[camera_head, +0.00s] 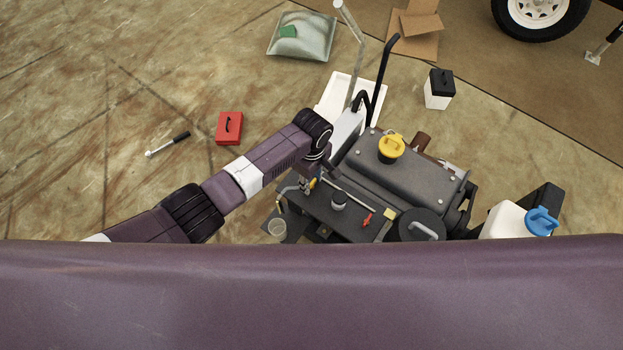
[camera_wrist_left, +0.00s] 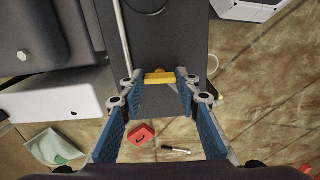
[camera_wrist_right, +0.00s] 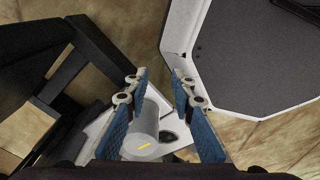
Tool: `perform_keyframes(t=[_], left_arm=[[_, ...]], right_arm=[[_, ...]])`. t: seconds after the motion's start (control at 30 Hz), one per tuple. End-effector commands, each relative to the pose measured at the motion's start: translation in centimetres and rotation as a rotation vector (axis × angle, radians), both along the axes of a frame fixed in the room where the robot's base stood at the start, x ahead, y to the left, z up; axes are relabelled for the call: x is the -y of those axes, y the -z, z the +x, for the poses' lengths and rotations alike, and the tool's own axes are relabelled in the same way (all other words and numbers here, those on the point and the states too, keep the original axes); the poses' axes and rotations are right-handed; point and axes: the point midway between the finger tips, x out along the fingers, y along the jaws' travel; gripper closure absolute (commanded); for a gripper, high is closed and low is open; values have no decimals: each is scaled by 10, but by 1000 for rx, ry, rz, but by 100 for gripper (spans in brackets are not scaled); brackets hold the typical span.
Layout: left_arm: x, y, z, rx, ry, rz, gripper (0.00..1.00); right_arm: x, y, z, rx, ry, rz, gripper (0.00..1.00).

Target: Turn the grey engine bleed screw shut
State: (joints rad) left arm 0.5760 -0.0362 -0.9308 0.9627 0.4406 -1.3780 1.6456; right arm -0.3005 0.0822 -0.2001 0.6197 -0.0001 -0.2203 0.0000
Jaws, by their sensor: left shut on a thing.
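The grey engine (camera_head: 405,175) stands right of centre in the head view. My left gripper (camera_head: 308,185) reaches its left side from above. In the left wrist view, my left gripper's fingertips (camera_wrist_left: 157,80) are shut on a small yellow piece (camera_wrist_left: 160,77) beside a dark panel; it looks like the bleed screw. In the head view a little of this yellow piece (camera_head: 312,184) shows beside the gripper; the rest is hidden. My right gripper (camera_wrist_right: 160,85) shows only in its wrist view, with fingers apart and a pale grey cylinder (camera_wrist_right: 146,128) beyond them.
A thin rod, a dark cap (camera_head: 339,200) and a red lever (camera_head: 367,219) lie close right of the left gripper. A clear cup (camera_head: 277,227) is below it. A yellow cap (camera_head: 390,148) tops the engine. A red box (camera_head: 229,128) and screwdriver (camera_head: 168,144) lie on the floor.

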Motion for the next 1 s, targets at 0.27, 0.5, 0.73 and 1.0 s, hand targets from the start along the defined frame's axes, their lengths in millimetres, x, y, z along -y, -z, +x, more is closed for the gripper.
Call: perform_keyframes(t=[0.27,0.5,0.73,1.0], left_arm=[[0,-2,-1,-4,191,-1,94],[0,-2,-1,-2,417,-1,94],[0,-1,-1,-1,637,-2,94],[0,-1,-1,-2,893,-1,94]], right_arm=[[0,-13,0,0,0,0,77],[-2,-22,0,1,1,2,77],[-4,-29,0,1,2,4,77],[-4,-35,0,1,2,4,77]])
